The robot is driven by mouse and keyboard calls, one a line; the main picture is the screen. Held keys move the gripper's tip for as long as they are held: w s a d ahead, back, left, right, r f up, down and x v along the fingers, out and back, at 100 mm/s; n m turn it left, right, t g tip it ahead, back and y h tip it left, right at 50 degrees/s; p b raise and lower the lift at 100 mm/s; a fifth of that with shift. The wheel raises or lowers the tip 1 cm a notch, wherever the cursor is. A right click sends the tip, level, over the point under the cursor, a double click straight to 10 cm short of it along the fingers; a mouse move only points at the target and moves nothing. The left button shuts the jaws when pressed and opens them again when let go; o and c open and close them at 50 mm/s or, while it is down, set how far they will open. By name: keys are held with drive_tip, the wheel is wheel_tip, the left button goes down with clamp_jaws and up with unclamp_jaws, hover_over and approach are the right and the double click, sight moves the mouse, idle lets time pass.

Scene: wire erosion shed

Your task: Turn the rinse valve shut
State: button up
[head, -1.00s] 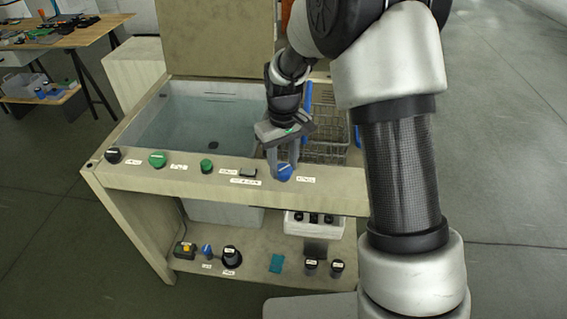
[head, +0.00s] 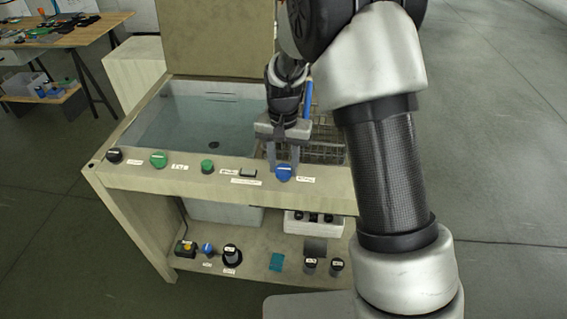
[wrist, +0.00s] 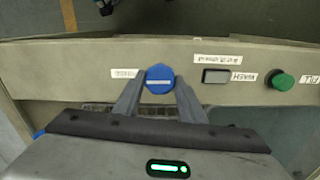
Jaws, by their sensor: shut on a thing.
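A blue round knob (head: 284,174) sits on the front rail of the tank bench, at the right end of the row of controls. It also shows in the wrist view (wrist: 159,79), with a pale line across its face and a small white label beside it. The label is too small to read for certain. My gripper (head: 284,166) reaches down over the rail and is shut on the blue knob. In the wrist view its two grey fingers (wrist: 158,90) lie on either side of the knob. The fingers hide part of the knob's sides.
Beside the blue knob are a grey rectangular button (head: 248,173), green knobs (head: 207,167) and (head: 158,159), and a black knob (head: 114,155). A water-filled tank (head: 195,125) and wire basket (head: 328,148) lie behind the rail. A lower shelf (head: 250,262) holds several knobs.

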sight(283, 169)
drive_tip(key=shift+m, duration=0.3)
drive_tip(key=o, duration=1.1)
drive_tip(key=shift+c, duration=0.2)
drive_tip(key=shift+r, duration=0.1)
wheel_tip(283, 169, up, 17)
drive_tip(key=p, duration=0.1)
drive_tip(key=shift+r+p, duration=0.15)
drive_tip(key=shift+p, duration=0.15)
